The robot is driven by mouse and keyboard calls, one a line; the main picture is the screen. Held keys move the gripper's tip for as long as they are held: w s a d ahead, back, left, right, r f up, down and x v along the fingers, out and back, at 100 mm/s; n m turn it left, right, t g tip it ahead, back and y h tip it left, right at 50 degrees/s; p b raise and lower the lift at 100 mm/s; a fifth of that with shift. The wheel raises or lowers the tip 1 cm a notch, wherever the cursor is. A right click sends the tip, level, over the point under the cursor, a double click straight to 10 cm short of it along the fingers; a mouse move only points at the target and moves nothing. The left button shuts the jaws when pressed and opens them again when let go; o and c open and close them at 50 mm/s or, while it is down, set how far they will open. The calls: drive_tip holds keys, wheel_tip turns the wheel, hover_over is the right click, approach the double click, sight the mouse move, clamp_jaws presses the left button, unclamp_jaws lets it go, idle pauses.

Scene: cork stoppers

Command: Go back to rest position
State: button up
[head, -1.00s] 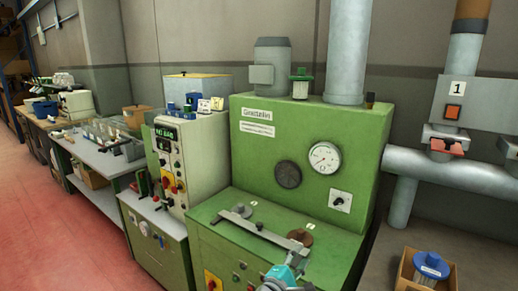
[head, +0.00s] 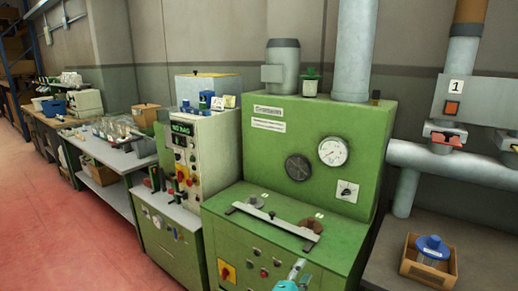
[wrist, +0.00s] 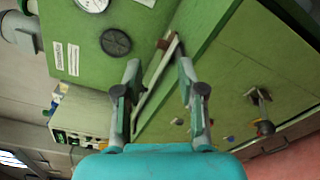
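My gripper (wrist: 157,80) shows in the wrist view with its two grey fingers spread apart and nothing between them. Its teal body fills the bottom of that view. In the head view only a pale finger and a bit of teal of my gripper (head: 296,270) show at the bottom edge, in front of the green machine (head: 262,215). The machine has a ledge with a pale metal bar (head: 272,223) and a brown round disc (head: 311,226) at the bar's right end. In the wrist view the bar (wrist: 155,80) lies behind the fingers.
A control cabinet (head: 212,150) stands left of the machine, and workbenches (head: 105,150) run along the wall further left. A cardboard box with a blue-lidded jar (head: 432,246) sits at the right, under grey pipes (head: 465,165). The red floor (head: 60,230) at left is clear.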

drive_tip(key=s+d+f+m+y, duration=0.1)
drive_tip(key=s+d+f+y, duration=0.15)
drive_tip(key=s+f, duration=0.65)
drive_tip(key=s+d+f+m+y, duration=0.1)
drive_tip(key=s+d+f+y, duration=0.15)
drive_tip(key=s+f, duration=0.6)
drive_tip(key=s+f+m+g+y, duration=0.15)
drive_tip(key=s+m+y, duration=0.25)
drive_tip(key=s, duration=1.4)
drive_tip(key=s+r+m+t, duration=0.1)
drive_tip(key=s+r+m, duration=0.4)
drive_tip(key=s, duration=0.5)
drive_tip(key=s+d+r+m, duration=0.1)
drive_tip(key=s+r+m, duration=0.4)
drive_tip(key=s+r, duration=0.4)
drive_tip(key=shift+s+r+m+t, duration=0.2)
drive_tip(key=shift+s+m+t, duration=0.15)
drive_tip(key=shift+m, duration=0.05)
idle(0.4)
